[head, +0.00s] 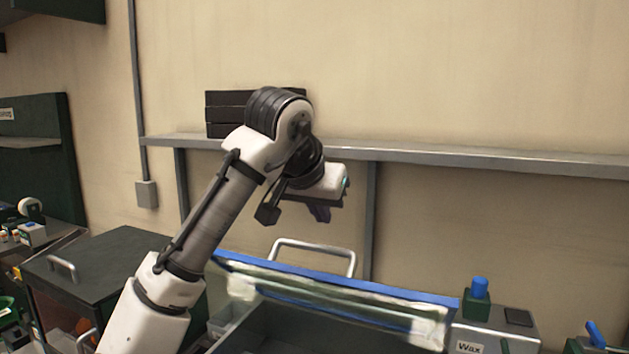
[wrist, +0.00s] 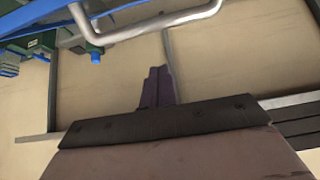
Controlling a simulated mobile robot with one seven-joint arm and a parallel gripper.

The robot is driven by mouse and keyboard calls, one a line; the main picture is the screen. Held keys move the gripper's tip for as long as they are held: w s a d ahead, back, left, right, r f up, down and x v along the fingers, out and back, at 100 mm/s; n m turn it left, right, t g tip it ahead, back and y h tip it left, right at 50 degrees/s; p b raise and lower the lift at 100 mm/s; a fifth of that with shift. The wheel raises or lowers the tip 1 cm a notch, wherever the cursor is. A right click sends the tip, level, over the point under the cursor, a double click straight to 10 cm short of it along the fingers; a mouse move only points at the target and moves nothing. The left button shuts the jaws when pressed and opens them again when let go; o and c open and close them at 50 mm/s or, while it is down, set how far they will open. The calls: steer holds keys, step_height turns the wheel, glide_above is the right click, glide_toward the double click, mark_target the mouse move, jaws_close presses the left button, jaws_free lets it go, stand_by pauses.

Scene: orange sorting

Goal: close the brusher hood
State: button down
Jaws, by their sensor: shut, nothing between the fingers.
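The brusher hood (head: 330,290) is a clear panel with a blue top edge, standing raised and tilted over an open dark bin. Its silver bar handle (head: 313,243) rises from the blue edge. In the wrist view the handle (wrist: 150,25) crosses the top of the picture. My gripper (head: 320,213) is just above the handle in the head view, with its fingers pointing down. In the wrist view the dark purple fingers (wrist: 157,88) are shut and empty, and a visible gap separates them from the handle in the picture.
A grey shelf rail (head: 430,155) runs along the wall behind, with stacked black boxes (head: 225,112) on it. A dark closed cover (head: 110,262) with a handle stands left. A unit labelled Wax (head: 470,347), with a blue knob (head: 480,287), stands right.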

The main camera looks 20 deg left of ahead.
mark_target(315, 246)
steer(key=shift+s+a+f+p, duration=0.1)
steer(key=shift+s+f+p, duration=0.2)
steer(key=shift+s+f, duration=0.7)
steer(key=shift+f, duration=0.25)
steer(key=shift+s+f, duration=0.1)
